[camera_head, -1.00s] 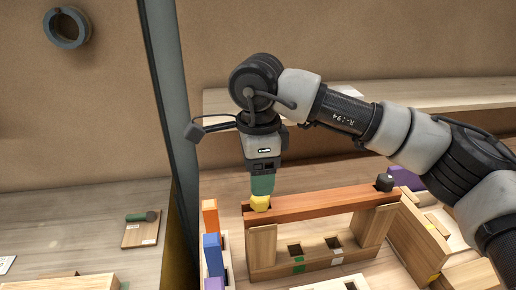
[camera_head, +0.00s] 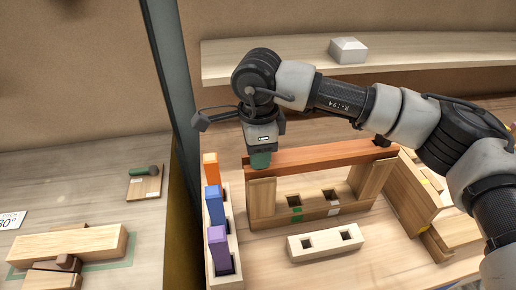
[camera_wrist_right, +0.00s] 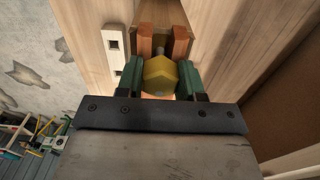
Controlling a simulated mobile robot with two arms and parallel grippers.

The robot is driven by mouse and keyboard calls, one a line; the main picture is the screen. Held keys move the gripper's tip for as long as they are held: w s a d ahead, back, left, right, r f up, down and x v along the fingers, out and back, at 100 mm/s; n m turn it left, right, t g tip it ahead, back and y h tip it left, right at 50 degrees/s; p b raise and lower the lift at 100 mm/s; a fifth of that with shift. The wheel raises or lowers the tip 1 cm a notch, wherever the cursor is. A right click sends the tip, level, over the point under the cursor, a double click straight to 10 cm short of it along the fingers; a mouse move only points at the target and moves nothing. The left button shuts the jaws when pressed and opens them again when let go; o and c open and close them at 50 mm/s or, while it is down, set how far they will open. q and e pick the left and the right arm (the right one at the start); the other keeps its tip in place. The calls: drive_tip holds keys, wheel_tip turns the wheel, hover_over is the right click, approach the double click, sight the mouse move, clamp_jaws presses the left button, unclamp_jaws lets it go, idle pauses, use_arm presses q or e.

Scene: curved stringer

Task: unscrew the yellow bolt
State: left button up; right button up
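The yellow bolt (camera_wrist_right: 161,75) shows in the right wrist view, its hex head between the green fingers of my right gripper (camera_wrist_right: 161,80). Both fingers appear to touch the head. A grey shank shows beyond the head, between the slotted prongs of the red-brown beam (camera_wrist_right: 146,45). In the head view my right gripper (camera_head: 261,160) points down at the left end of this beam (camera_head: 325,155) and hides the bolt. The beam lies across a wooden upright frame (camera_head: 262,199). My left gripper is not in view.
A dark bolt head (camera_head: 381,141) sits at the beam's right end. A rack with orange, blue and purple blocks (camera_head: 219,247) stands at left. A slotted wooden block (camera_head: 325,242) lies in front. A shelf (camera_head: 430,58) runs behind my arm.

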drive_tip(key=c, duration=0.5)
drive_tip(key=shift+f+n+b, duration=0.15)
drive_tip(key=shift+n+b, duration=0.6)
drive_tip(key=shift+n, duration=0.25)
drive_tip(key=n+b, duration=0.1)
drive_tip(key=n, duration=0.3)
drive_tip(key=shift+r+b, duration=0.2)
drive_tip(key=shift+b, duration=0.15)
drive_tip(key=shift+r+n, duration=0.2)
drive_tip(key=shift+n, duration=0.9)
drive_tip(key=shift+d+f+n+b, duration=0.1)
drive_tip(key=shift+n+b, duration=0.35)
drive_tip(key=shift+n, duration=0.15)
drive_tip(key=n, duration=0.3)
drive_tip(key=shift+b, duration=0.35)
drive_tip(key=n, duration=0.3)
drive_tip(key=shift+s+d+r+n, duration=0.1)
drive_tip(key=shift+r+n, duration=0.15)
drive_tip(key=shift+n, duration=0.15)
